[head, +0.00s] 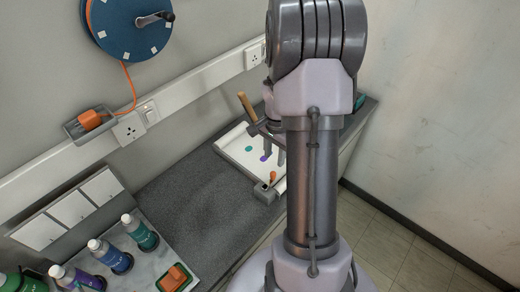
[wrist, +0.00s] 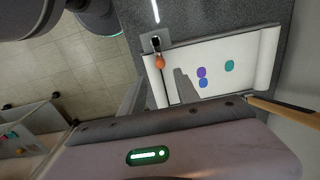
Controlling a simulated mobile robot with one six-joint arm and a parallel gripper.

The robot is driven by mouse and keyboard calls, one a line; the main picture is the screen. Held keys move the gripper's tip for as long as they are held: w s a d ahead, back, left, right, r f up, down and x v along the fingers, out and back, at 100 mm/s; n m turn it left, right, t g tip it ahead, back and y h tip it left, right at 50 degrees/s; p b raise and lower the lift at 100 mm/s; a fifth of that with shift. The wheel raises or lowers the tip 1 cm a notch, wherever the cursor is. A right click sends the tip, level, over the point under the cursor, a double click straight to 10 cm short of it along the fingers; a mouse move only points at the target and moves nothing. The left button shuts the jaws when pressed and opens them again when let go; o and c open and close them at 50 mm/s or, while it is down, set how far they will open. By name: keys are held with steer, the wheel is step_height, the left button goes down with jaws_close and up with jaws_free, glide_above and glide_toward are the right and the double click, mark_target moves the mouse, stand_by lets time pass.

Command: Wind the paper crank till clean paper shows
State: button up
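The white paper (head: 238,152) lies in its holder on the grey counter. In the wrist view, the paper (wrist: 215,90) carries purple, blue and teal spots and has a roll (wrist: 267,58) along its right edge. The paper crank (wrist: 157,45) has an orange knob (wrist: 160,62) at the paper's upper left corner; the knob (head: 272,176) also shows in the head view at the holder's near corner. My gripper (head: 273,159) is above the paper, close to the crank and apart from the knob. Its two fingers look spread, with nothing between them.
A wooden handle (head: 246,106) sticks up beside my gripper; its base is hidden. Several capped bottles (head: 139,232) and an orange block (head: 174,277) stand at lower left. A blue reel (head: 128,25) hangs on the wall above an orange plug (head: 91,120). The middle counter (head: 190,205) is clear.

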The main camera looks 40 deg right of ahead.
steer(key=shift+d+f, duration=0.1)
steer(key=shift+f, duration=0.45)
step_height(320, 180, down, 8)
steer(key=b, duration=0.6)
jaws_close()
